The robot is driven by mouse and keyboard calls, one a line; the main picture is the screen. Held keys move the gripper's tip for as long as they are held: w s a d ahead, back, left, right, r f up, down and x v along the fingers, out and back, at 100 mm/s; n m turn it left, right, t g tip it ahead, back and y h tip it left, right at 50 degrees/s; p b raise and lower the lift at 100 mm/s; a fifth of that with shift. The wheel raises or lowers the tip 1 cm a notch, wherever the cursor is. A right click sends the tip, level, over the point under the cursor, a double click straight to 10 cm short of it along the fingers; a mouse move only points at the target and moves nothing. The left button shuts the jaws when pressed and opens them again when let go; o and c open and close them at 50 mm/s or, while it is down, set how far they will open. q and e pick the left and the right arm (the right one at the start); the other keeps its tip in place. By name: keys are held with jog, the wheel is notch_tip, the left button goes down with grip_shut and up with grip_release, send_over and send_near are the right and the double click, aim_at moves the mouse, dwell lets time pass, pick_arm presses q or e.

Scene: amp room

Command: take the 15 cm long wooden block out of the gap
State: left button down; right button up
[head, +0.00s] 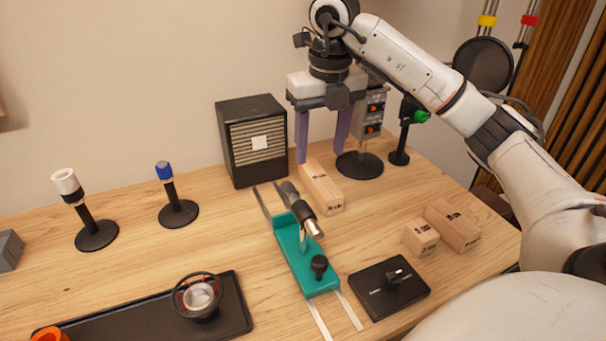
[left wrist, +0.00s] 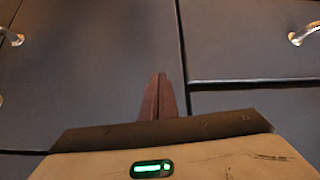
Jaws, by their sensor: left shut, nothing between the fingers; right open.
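A long pale wooden block (head: 322,190) with dark print lies on the table, between the black speaker box (head: 253,140) and the round black base (head: 360,165) of a stand. It looks the longest of the wooden blocks; its length in centimetres cannot be read. My right gripper (head: 321,150) points down at the far end of this block, its two purple fingers wide apart and nothing held. Its left fingertip is close to the block's far left corner; I cannot tell whether the fingers straddle the block. My left gripper (left wrist: 158,85) is shut and empty, outside the head view.
Two other wooden blocks, a short one (head: 421,237) and a longer one (head: 453,225), lie at the right. A teal fixture (head: 300,262) with a dark tool stands nearer. A black pedal box (head: 389,288) is at the front. The left wrist faces dark panels (left wrist: 90,70) with metal handles.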

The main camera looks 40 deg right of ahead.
aim_at(320, 176)
notch_tip(320, 176, down, 4)
jog(key=shift+s+d+r, duration=0.1)
jog(key=shift+r, duration=0.05)
jog(key=shift+w+d+f, duration=0.1)
jog(key=shift+w+f, duration=0.05)
jog(key=shift+f, duration=0.75)
jog(key=shift+w+d+f, duration=0.1)
jog(key=shift+w+f, duration=0.05)
jog(key=shift+f, duration=0.75)
jog(key=shift+w+d+f, duration=0.1)
jog(key=shift+w+f, duration=0.05)
jog(key=shift+f, duration=0.75)
jog(key=shift+c, duration=0.5)
jog(key=shift+r, duration=0.1)
jog(key=c, duration=1.3)
